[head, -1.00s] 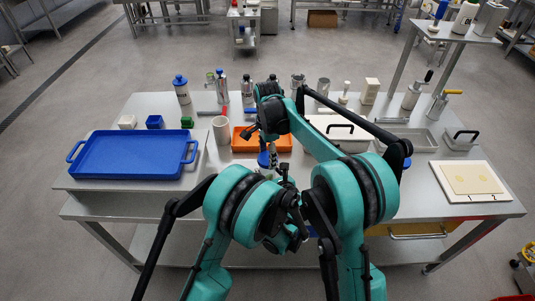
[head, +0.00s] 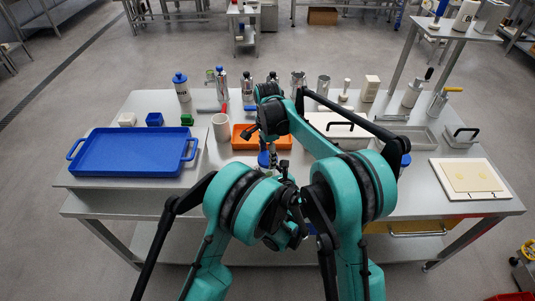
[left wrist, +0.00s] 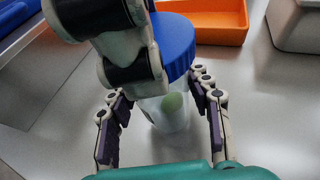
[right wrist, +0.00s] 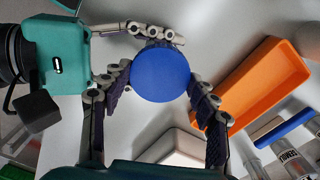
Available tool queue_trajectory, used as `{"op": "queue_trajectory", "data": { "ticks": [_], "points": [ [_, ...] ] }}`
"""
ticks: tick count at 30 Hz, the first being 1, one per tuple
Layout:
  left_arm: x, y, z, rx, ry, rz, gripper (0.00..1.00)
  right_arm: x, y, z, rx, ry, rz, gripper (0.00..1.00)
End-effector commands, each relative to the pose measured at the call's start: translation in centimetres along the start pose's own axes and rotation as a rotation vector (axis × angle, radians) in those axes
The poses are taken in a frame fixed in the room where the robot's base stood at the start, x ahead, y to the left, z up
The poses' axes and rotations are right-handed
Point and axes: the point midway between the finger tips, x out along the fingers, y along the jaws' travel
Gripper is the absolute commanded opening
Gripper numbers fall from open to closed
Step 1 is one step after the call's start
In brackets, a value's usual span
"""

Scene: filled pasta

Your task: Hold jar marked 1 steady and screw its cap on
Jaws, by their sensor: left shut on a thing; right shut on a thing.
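The jar (left wrist: 172,110) is clear, with a pale green thing inside, and stands upright on the table in the left wrist view. Its blue cap (left wrist: 177,45) sits on top; the cap also shows from above in the right wrist view (right wrist: 161,74). No number is readable on the jar. My left gripper (left wrist: 164,95) is shut on the jar body, a finger on each side below the cap. My right gripper (right wrist: 162,82) is shut on the cap from above. In the head view my arms hide most of the jar, and the cap (head: 264,159) shows only partly.
An orange tray (head: 243,143) lies just behind the jar. A large blue tray (head: 125,172) is at the left. A white lidded box (head: 325,123) stands behind my right arm. Bottles and tins line the back edge. A cream board (head: 450,190) lies at the right.

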Motion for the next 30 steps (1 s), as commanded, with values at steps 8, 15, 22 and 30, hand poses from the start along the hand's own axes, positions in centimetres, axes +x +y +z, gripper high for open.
{"op": "queue_trajectory", "data": {
  "ticks": [8, 15, 22, 30],
  "points": [
    [0.00, -0.01, -0.04, -0.001, 0.001, 0.000, 0.00, -0.03, -0.01, 0.00, 0.378, 0.000, 0.000, 0.45],
    [0.01, -0.01, -0.04, -0.001, 0.001, 0.000, 0.00, 0.00, -0.03, -0.01, 0.964, 0.001, 0.000, 0.45],
    [0.01, -0.01, -0.05, -0.001, 0.001, 0.000, 0.00, 0.02, -0.03, -0.01, 1.349, 0.001, 0.000, 0.45],
    [0.01, -0.01, -0.06, -0.001, 0.002, 0.000, 0.00, 0.02, -0.03, -0.01, 1.419, 0.001, 0.000, 0.45]
  ]
}}
